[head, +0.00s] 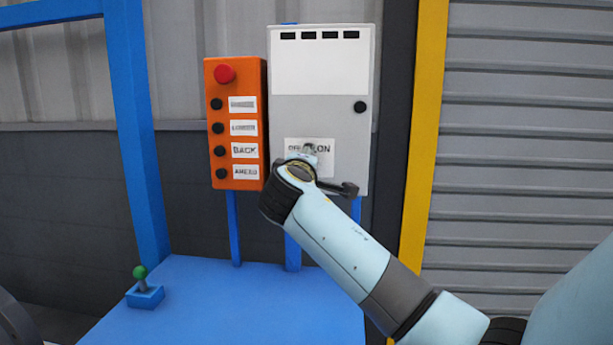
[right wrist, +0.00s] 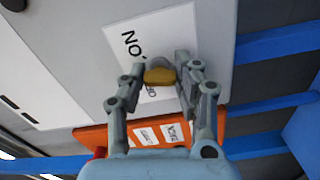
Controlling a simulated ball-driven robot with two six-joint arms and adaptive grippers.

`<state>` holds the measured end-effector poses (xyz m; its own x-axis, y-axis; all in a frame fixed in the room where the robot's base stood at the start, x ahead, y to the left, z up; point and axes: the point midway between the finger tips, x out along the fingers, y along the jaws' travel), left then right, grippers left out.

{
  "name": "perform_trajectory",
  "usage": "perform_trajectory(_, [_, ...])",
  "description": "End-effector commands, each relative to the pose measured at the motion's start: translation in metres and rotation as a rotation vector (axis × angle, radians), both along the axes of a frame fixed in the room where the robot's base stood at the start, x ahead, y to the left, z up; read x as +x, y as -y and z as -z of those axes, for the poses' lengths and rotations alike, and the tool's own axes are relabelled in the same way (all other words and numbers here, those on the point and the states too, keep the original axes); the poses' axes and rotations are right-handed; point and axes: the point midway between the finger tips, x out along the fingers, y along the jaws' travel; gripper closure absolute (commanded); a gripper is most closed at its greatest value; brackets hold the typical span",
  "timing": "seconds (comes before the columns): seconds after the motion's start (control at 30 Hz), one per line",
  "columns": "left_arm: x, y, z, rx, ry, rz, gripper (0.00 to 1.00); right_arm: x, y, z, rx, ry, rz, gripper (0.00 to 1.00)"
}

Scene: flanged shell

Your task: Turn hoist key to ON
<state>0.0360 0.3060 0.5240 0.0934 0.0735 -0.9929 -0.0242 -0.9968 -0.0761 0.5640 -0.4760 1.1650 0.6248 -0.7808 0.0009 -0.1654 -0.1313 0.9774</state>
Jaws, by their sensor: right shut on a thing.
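The hoist key (right wrist: 160,75) shows in the right wrist view as a yellow bow in front of a grey round lock on the panel. My right gripper (right wrist: 162,80) has its two fingers on either side of the bow and is shut on it. In the head view my right gripper (head: 309,152) reaches the label plate (head: 325,165) low on the grey cabinet (head: 290,115). "ON" is readable at the plate's right; the other word is partly covered by the gripper. I cannot tell which mark the key points to. My left gripper is not in view.
An orange button box (head: 235,70) with a red knob (head: 224,74) stands just left of the cabinet. A blue table (head: 230,305) lies below, with a green-topped lever (head: 142,285) at its left. A yellow post (head: 424,140) rises at the right.

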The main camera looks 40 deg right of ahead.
Motion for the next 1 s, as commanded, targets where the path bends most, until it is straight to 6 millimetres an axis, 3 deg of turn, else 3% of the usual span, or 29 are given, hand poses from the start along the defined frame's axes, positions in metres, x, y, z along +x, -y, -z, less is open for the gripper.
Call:
perform_trajectory(0.1, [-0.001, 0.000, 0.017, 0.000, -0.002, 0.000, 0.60, 0.000, 0.000, 0.006, 0.069, 0.083, 0.000, 1.00])
perform_trajectory(0.5, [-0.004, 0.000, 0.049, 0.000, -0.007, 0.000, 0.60, 0.000, 0.000, 0.005, 0.267, 0.327, 0.001, 1.00])
perform_trajectory(1.0, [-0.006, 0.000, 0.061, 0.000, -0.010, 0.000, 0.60, 0.000, 0.000, 0.002, 0.361, 0.441, 0.002, 1.00])
